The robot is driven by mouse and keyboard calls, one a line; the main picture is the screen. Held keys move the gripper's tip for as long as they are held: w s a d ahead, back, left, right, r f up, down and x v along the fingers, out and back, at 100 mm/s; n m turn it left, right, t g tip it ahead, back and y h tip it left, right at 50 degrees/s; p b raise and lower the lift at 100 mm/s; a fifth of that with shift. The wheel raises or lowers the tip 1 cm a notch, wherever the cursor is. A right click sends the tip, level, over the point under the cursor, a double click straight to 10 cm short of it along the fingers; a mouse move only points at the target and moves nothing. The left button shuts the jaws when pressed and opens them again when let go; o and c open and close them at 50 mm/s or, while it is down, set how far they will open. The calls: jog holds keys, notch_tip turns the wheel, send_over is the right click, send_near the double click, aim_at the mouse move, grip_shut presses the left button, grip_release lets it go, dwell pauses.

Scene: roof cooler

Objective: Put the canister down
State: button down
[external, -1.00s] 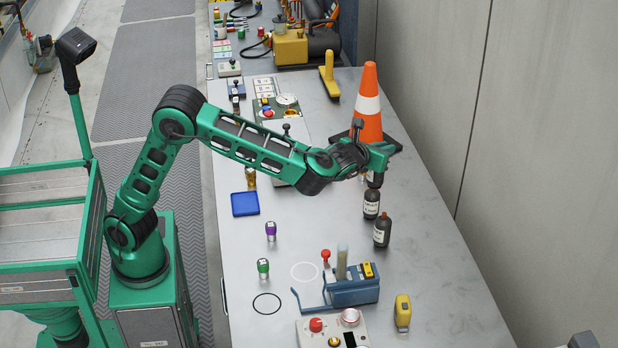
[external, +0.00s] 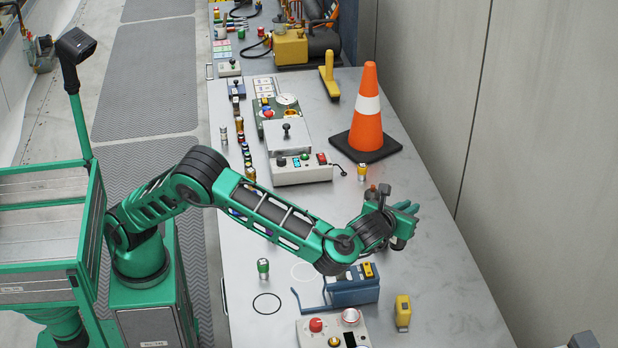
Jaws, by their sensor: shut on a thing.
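My gripper (external: 399,240) is over the right part of the bench, beyond the blue holder (external: 352,292). It is shut on the canister, but my wrist and hand hide the held part, so I cannot tell whether its base touches the bench. A small reddish cap (external: 371,191) shows just left of my wrist. A small canister with a yellow band (external: 361,172) stands upright near the cone. A green-banded canister (external: 263,268) stands upright at the left, near a black ring outline (external: 267,304) on the bench.
An orange cone (external: 367,108) stands behind my gripper. A yellow device (external: 403,312) and a control box (external: 335,330) are at the front. A grey panel with switches (external: 301,170) stands behind my arm. The bench (external: 450,270) is clear to the right.

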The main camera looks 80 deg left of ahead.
notch_tip(320, 180, down, 11)
jog(key=shift+r, duration=0.15)
dwell(0.4)
jog(key=c, duration=1.8)
grip_release()
